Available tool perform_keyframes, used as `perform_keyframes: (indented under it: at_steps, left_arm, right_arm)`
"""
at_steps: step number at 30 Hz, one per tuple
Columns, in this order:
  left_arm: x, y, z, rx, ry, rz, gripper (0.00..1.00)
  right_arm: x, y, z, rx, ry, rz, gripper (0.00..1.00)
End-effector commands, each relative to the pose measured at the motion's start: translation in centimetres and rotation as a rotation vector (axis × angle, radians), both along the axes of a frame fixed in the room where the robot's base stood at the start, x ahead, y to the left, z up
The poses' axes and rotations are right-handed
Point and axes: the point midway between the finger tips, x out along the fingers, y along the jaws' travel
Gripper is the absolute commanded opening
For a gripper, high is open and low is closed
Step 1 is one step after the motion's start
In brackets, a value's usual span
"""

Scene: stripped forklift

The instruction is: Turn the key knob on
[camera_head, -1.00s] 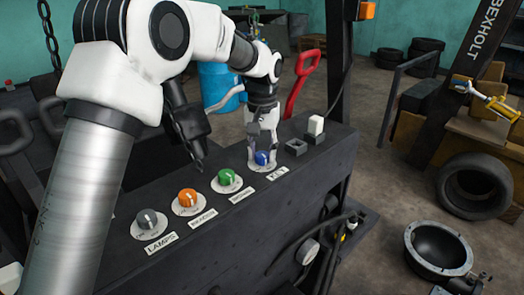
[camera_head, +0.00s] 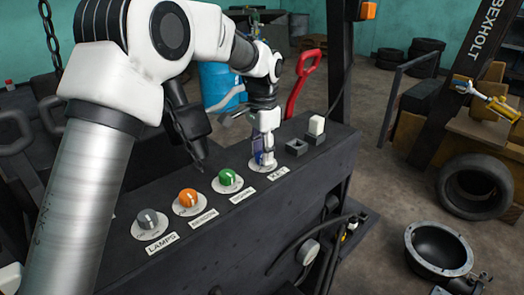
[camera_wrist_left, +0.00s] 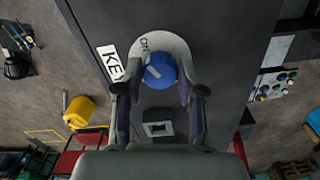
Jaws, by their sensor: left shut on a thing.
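The blue key knob (camera_head: 257,158) sits on its round white plate at the far end of the row of knobs, behind the KEY label (camera_head: 279,173). My left gripper (camera_head: 262,156) points down over it, shut on it with a finger on each side. In the left wrist view the knob (camera_wrist_left: 160,70) lies between the two fingertips of the gripper (camera_wrist_left: 160,84). A pale mark shows on its top, and an ON marking (camera_wrist_left: 145,45) is on the plate beyond. The fingers partly hide the knob in the head view. My right gripper is not in view.
Green (camera_head: 227,180), orange (camera_head: 187,198) and grey (camera_head: 148,219) knobs line the dark panel nearer me. A square black socket (camera_head: 297,147) and a white rocker switch (camera_head: 316,125) stand right of the key knob. A red lever (camera_head: 302,82) rises behind.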

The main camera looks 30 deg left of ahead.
Motion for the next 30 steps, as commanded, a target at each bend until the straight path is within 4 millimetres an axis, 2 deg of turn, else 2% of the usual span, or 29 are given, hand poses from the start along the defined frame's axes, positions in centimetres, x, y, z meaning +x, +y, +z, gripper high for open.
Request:
perform_keyframes:
  at_steps: [19, 20, 21, 22, 30]
  left_arm:
    - [0.05, -0.01, 0.04, 0.0, -0.002, -0.068, 0.04]
    - [0.05, -0.01, 0.04, 0.0, -0.002, -0.068, 0.42]
    - [0.04, -0.01, 0.03, 0.0, -0.002, -0.068, 0.57]
    - [0.04, -0.01, 0.03, 0.0, -0.001, -0.067, 0.64]
    - [0.02, -0.01, 0.03, 0.0, -0.001, -0.067, 0.64]
  right_arm:
    - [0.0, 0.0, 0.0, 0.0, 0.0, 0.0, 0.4]
    - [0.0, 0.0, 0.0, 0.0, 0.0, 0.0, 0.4]
    - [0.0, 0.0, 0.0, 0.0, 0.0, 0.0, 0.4]
    - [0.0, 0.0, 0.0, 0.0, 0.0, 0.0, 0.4]
    - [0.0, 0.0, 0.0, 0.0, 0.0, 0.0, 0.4]
